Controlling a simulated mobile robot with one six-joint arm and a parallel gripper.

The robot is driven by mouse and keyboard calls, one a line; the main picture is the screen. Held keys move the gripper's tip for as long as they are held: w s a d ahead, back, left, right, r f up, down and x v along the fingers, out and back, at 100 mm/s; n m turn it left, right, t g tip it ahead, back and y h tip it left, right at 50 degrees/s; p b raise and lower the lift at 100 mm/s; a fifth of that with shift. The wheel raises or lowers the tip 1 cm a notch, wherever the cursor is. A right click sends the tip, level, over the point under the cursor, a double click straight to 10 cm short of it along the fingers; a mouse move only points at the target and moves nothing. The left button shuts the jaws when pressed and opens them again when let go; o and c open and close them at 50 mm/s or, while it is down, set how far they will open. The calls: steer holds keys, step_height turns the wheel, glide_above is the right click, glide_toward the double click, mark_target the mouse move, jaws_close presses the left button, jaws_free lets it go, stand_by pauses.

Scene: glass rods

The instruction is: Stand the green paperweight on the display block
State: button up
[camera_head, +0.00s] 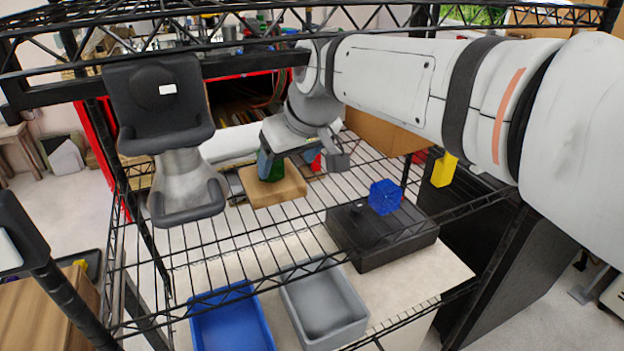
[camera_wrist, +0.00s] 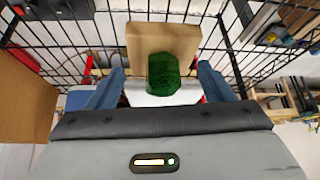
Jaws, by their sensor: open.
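The green paperweight (camera_head: 277,171) appears to stand upright on the light wooden display block (camera_head: 290,191), on the wire shelf. In the wrist view the paperweight (camera_wrist: 163,74) overlaps the near edge of the block (camera_wrist: 150,38). My gripper (camera_head: 300,163) is open, with one finger partly hiding the paperweight in the head view. In the wrist view the open gripper (camera_wrist: 163,80) has one finger on each side of the paperweight, with a visible gap on both sides. The contact under the paperweight is not clearly visible.
A blue faceted object (camera_head: 384,197) sits on a black box (camera_head: 365,245) to the right. A blue bin (camera_head: 232,322) and a grey bin (camera_head: 325,305) are in front, below. A black and grey chair-like object (camera_head: 185,170) is at left. The rack's wire bars surround the area.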

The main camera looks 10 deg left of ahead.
steer(key=s+d+b, duration=0.1)
steer(key=s+d, duration=0.3)
steer(key=s, duration=0.1)
steer(key=shift+s+d, duration=0.15)
steer(key=shift+d, duration=0.2)
